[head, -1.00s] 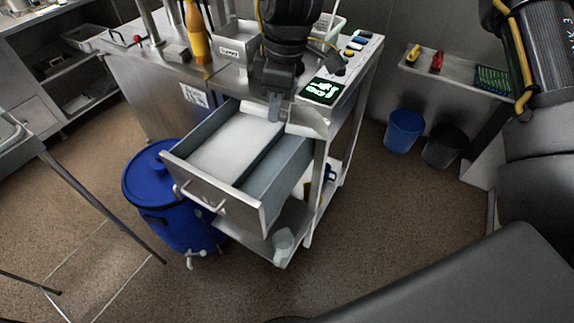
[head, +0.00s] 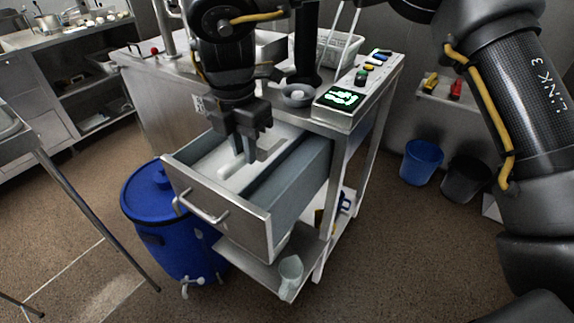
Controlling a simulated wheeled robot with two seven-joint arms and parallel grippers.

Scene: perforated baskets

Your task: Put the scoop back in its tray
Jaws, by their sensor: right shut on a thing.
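My right gripper (head: 256,152) reaches down from above into the open drawer and is shut on the scoop (head: 231,168). The scoop shows as a pale, elongated shape under the fingers, partly hidden by them. It is over the white tray (head: 203,166) in the left part of the drawer (head: 222,218). I cannot tell whether the scoop touches the tray floor. The gripper hides the back of the tray. My left gripper is not in view.
A grey channel (head: 296,178) runs along the drawer's right side. A control panel (head: 342,99) and a small grey bowl (head: 297,98) are on the cabinet top behind. A blue barrel (head: 160,215) stands left of the drawer. A clear jug (head: 290,274) sits on the low shelf.

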